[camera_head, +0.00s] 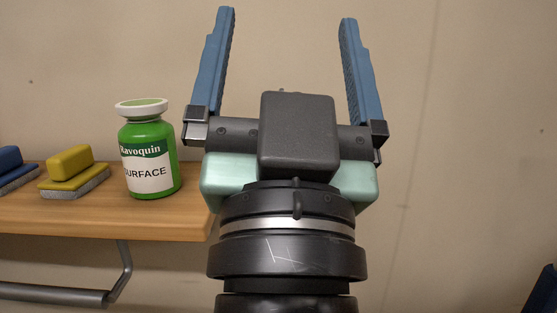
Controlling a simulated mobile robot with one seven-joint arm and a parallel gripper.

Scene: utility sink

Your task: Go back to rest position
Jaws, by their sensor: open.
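My gripper (287,70) is in the middle of the head view, pointing up, with its two blue fingers wide apart. Nothing is between the fingers, and only the beige wall shows behind them. The gripper is in front of the right end of a wooden shelf and hides part of that end. A green bottle (148,150) with a white lid and a label reading "Ravoquin SURFACE" stands upright on the shelf, left of the gripper and apart from its fingers.
The wooden shelf (110,217) runs in from the left. A yellow brush (73,170) and a blue brush (12,170) sit on it. A grey metal bar (60,294) hangs below. A dark blue object (543,292) shows at the lower right. The wall right of my gripper is bare.

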